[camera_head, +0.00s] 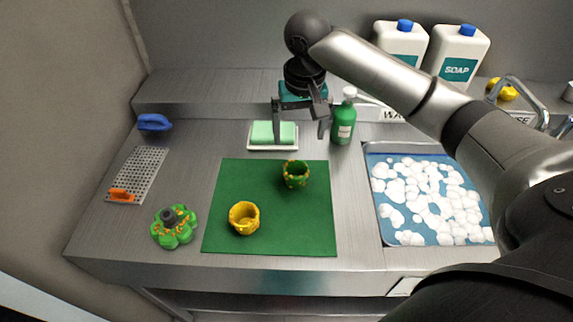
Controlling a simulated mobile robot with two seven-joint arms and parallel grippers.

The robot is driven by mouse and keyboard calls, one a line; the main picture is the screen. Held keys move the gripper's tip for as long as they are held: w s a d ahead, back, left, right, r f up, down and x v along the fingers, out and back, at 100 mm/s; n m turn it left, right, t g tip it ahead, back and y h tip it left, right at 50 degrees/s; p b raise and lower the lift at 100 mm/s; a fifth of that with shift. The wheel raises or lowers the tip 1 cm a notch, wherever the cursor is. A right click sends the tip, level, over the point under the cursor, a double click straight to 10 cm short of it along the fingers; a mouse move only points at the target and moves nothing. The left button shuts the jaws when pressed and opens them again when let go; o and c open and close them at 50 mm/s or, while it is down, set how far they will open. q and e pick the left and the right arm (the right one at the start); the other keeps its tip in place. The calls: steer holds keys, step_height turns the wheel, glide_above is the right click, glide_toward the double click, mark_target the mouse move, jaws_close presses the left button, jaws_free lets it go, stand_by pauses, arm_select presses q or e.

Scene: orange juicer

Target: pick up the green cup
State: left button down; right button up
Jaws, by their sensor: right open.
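The green cup (296,175) with orange spots around its rim stands upright on the green mat (290,228), near the mat's far right part. A yellow cup (244,218) stands on the same mat, nearer and to the left. My right gripper (300,134) is open and empty, above and behind the green cup and apart from it. Its fingers point down, in front of the green sponge and left of the green bottle. My left gripper is not in view.
A green sponge (262,132) on a white tray and a green soap bottle (343,124) stand behind the mat. A sink (380,232) with foam is at right. A green juicer part (174,238), grater (143,170) and blue-handled item (154,122) are at left.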

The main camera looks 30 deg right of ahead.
glide_toward(296, 170)
steer(key=s+a+r, duration=0.1)
steer(key=s+r, duration=0.1)
step_height(296, 170, down, 4)
steer(key=shift+b, duration=0.7)
steer(key=shift+w+f, duration=0.1)
steer(key=shift+f, duration=0.3)
steer(key=f, duration=0.2)
steer(key=w+f+b, duration=0.1)
steer(key=f, duration=0.1)
steer(key=shift+d+f, duration=0.1)
steer(key=shift+f, duration=0.25)
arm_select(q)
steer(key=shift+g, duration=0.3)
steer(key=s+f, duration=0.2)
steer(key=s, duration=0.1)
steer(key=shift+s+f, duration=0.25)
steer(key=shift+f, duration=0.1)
arm_select(e)
steer(key=shift+c, duration=0.4)
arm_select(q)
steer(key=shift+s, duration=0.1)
arm_select(e)
steer(key=c, duration=1.2)
steer(key=shift+o, duration=0.2)
steer(key=shift+r, duration=0.1)
